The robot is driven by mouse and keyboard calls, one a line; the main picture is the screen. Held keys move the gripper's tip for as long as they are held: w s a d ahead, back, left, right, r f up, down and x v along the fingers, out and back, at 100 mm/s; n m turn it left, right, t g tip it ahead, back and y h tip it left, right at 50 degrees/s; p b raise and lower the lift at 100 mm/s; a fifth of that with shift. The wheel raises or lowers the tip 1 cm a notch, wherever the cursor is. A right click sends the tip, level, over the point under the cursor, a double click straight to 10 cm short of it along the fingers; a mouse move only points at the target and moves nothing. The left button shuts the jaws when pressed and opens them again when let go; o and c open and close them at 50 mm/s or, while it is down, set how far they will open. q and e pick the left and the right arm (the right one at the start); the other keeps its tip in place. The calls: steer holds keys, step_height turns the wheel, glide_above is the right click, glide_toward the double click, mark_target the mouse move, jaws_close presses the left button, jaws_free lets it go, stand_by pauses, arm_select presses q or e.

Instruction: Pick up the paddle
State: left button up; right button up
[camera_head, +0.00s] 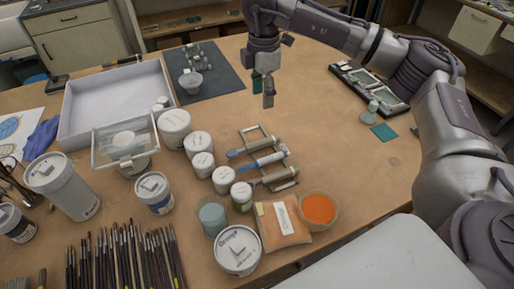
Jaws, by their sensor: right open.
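I cannot tell for sure which of these tools is the paddle. My right gripper (263,94) is open and points down, above the table and behind the rack, apart from the tools. Nothing shows between its fingers. My left gripper is not in view.
White-lidded jars (203,165) stand left of the rack. An orange bowl (318,208) and orange packet (281,226) lie in front. A framed glass panel (125,141) stands left. Brushes (125,258) fill the front left. The table right of the rack (350,160) is clear.

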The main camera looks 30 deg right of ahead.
step_height(320, 180, down, 4)
steer(key=b, duration=0.3)
steer(key=p, duration=0.3)
glide_above(260, 142)
steer(key=f, duration=0.7)
steer(key=shift+s+d+f, duration=0.1)
steer(key=shift+s+f, duration=0.1)
steer(key=shift+f, duration=0.4)
steer(key=shift+f+p, duration=0.4)
steer(key=shift+f, duration=0.15)
steer(key=f, duration=0.1)
steer(key=f+p, duration=0.1)
steer(key=f, duration=0.1)
steer(key=shift+w+f, duration=0.2)
steer(key=shift+f, duration=0.45)
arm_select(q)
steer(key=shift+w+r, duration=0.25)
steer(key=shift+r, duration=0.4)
arm_select(e)
jaws_close()
